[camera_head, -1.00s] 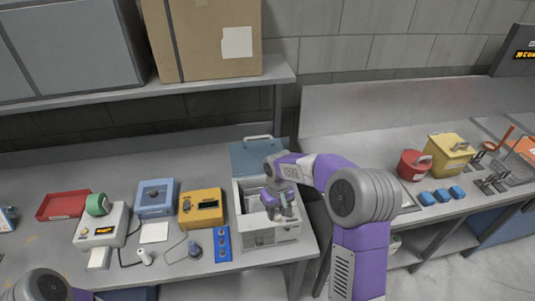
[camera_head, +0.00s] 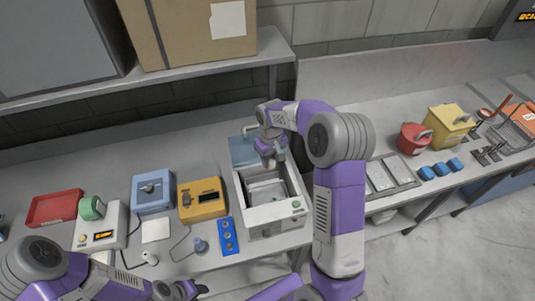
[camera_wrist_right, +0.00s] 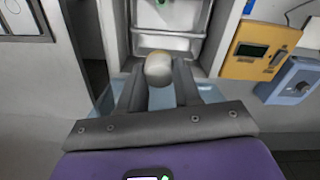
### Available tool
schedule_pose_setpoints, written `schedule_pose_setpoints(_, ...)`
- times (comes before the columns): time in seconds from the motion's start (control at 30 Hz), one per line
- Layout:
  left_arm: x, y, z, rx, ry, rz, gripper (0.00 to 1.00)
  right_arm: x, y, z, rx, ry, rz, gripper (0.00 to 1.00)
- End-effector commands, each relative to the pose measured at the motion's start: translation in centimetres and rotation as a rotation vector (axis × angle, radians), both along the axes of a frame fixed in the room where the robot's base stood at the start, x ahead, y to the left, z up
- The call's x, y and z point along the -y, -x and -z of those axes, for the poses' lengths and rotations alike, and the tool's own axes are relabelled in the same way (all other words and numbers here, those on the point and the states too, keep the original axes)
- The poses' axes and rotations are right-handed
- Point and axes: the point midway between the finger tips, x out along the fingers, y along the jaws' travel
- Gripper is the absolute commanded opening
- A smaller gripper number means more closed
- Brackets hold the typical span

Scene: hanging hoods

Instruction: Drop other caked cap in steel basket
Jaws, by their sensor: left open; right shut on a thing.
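My right gripper (camera_head: 272,160) is at the back edge of a white open-topped box (camera_head: 277,212) with a raised blue lid (camera_head: 243,150). In the right wrist view, it is shut on a pale rounded cap (camera_wrist_right: 159,69) with a yellowish top. In the head view the gripper largely hides the cap. A shiny grey steel inner basket or tray (camera_head: 266,189) shows inside the box. I cannot make out another cap in it. My left gripper (camera_head: 180,291) is open and empty at the bottom edge, in front of the bench.
Left of the box stand a blue strip (camera_head: 228,237), a yellow meter (camera_head: 202,199) and a blue device (camera_head: 153,193). A red tray (camera_head: 55,207) lies farther left. A red pot (camera_head: 413,138) and yellow container (camera_head: 449,124) stand on the right bench. A gap separates the benches.

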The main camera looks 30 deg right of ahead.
Motion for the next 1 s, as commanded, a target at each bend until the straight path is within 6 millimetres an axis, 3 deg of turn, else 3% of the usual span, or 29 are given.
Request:
schedule_pose_setpoints(0.5, 0.0, 0.0, 3.8, 0.001, 0.000, 0.000, 0.43, 0.0, 0.0, 5.5, -0.002, 0.000, -0.001, 0.05)
schedule_pose_setpoints(0.83, 0.0, 0.0, 4.0, 0.001, 0.000, 0.000, 0.43, 0.0, 0.0, 5.8, 0.000, 0.000, -0.001, 0.05)
schedule_pose_setpoints(0.87, 0.0, 0.0, 4.0, 0.001, 0.000, 0.000, 0.43, 0.0, 0.0, 5.8, 0.000, 0.000, -0.001, 0.34)
schedule_pose_setpoints(1.0, 0.0, 0.0, 4.0, 0.001, 0.000, 0.000, 0.43, 0.0, 0.0, 5.8, 0.000, 0.000, 0.000, 0.56)
